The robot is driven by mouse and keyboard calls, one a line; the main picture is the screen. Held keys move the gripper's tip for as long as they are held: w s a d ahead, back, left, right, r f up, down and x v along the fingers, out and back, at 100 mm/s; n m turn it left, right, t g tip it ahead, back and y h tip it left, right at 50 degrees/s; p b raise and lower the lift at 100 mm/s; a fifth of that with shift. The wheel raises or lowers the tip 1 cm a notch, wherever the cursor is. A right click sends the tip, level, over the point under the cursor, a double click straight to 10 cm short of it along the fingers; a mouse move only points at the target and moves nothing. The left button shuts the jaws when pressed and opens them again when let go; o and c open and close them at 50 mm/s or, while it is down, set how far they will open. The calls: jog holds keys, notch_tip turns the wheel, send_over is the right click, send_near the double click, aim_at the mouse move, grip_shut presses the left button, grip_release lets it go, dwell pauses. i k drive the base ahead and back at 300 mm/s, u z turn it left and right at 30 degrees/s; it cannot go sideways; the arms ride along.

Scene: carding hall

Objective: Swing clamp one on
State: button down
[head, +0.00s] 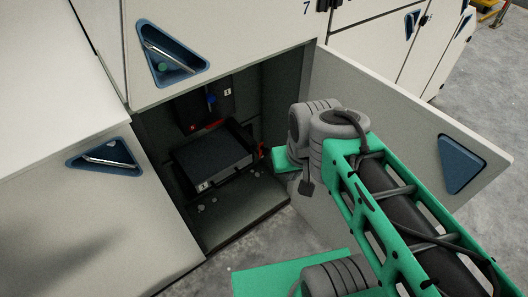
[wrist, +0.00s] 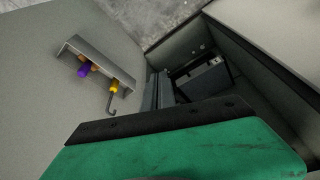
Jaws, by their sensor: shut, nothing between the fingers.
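Inside the open cabinet bay, a dark box-like unit (head: 212,160) sits low, with a small white label on its front corner. It also shows in the wrist view (wrist: 204,80). A red part (head: 264,150) stands at its right side and another red piece shows behind it; I cannot tell which, if either, is clamp one. My gripper (head: 276,160) is at the right edge of the bay opening, next to the unit's right side. It is shut and holds nothing. Its fingertips are mostly hidden in the head view, and my green housing fills the bottom of the wrist view.
The open door (head: 415,130) stands close to the right of my arm. Its inner face carries a grey rack (wrist: 98,64) with purple-, orange- and yellow-handled tools. A dark panel (head: 205,103) with a blue knob is at the bay's back. Closed panels flank the bay.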

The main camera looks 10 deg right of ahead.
aim_at(264, 153)
jog(key=u, duration=2.35)
jog(key=k, duration=0.35)
jog(key=z, duration=0.95)
